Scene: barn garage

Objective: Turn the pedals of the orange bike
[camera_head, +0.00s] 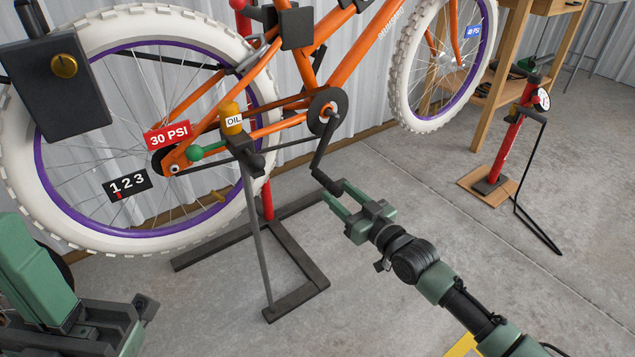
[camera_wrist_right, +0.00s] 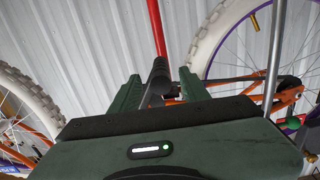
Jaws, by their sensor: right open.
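The orange bike (camera_head: 308,66) hangs on a stand, its white-tyred rear wheel at left. Its black crank arm (camera_head: 320,150) slants down from the chainring to a black pedal (camera_head: 327,183). My right gripper (camera_head: 335,195) is open, its green fingertips close beside the pedal. In the right wrist view, the pedal (camera_wrist_right: 160,76) lies between the two spread fingers (camera_wrist_right: 160,92); contact cannot be told. My left arm shows at the lower left of the head view, but the state of its gripper cannot be made out.
A dark floor stand (camera_head: 292,270) stands below the bike. An oil bottle (camera_head: 231,118) and a green-knobbed lever (camera_head: 195,153) are near the rear wheel. A red pump (camera_head: 507,140) stands at right near a wooden bench (camera_head: 492,90). Concrete floor right of the stand is mostly clear.

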